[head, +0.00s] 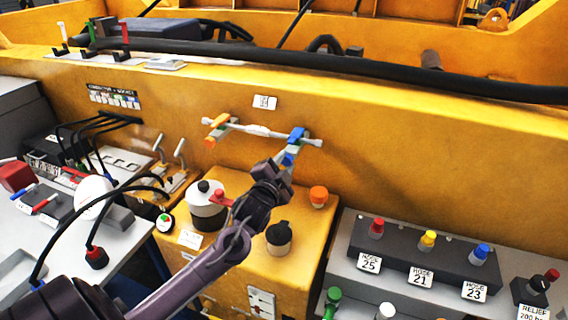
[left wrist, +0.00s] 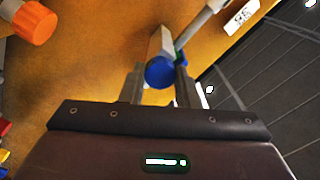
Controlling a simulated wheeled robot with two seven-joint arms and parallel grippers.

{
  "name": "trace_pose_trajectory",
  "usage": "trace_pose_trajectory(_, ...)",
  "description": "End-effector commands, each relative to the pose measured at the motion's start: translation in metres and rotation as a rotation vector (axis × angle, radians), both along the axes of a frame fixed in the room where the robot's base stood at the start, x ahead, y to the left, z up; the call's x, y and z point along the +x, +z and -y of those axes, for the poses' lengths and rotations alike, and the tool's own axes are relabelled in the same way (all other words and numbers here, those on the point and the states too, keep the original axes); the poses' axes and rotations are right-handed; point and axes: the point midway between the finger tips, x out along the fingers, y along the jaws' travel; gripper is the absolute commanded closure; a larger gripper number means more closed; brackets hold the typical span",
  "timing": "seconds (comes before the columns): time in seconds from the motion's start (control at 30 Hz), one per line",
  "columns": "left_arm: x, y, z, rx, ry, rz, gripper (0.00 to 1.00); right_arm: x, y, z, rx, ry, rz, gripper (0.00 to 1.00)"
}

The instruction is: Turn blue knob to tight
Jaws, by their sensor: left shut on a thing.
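The blue knob (head: 297,134) is a blue handle at the right end of a pale horizontal pipe (head: 258,130) on the yellow wall. My left gripper (head: 286,167) reaches up to it from below and is shut on it. In the left wrist view the round blue end of the knob (left wrist: 160,73) sits between the two fingers of my left gripper (left wrist: 158,84). A tight mark cannot be made out. My right gripper is not in view.
An orange handle (head: 218,122) sits at the pipe's left end. A dark hose block (head: 398,248) with red, yellow and blue knobs is at right. The wall right of the pipe is clear.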

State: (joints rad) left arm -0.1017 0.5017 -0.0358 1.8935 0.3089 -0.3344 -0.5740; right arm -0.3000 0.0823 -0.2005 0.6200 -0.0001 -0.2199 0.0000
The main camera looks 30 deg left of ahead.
Motion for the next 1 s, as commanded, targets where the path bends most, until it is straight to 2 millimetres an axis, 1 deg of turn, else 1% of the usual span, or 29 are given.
trace_pose_trajectory(0.2,0.0001,0.0003,0.0,0.142,-0.001,-0.034,0.94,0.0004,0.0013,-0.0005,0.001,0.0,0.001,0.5)
trace_pose_trajectory(0.4,0.0002,-0.0003,0.0006,0.223,-0.001,-0.054,0.94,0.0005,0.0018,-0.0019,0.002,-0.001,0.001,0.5)
trace_pose_trajectory(0.6,0.0001,-0.0002,0.0004,0.259,-0.001,-0.063,0.94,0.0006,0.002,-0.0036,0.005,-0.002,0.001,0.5)
trace_pose_trajectory(1.0,0.0001,-0.0004,0.0003,0.265,-0.001,-0.065,0.94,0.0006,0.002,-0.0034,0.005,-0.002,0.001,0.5)
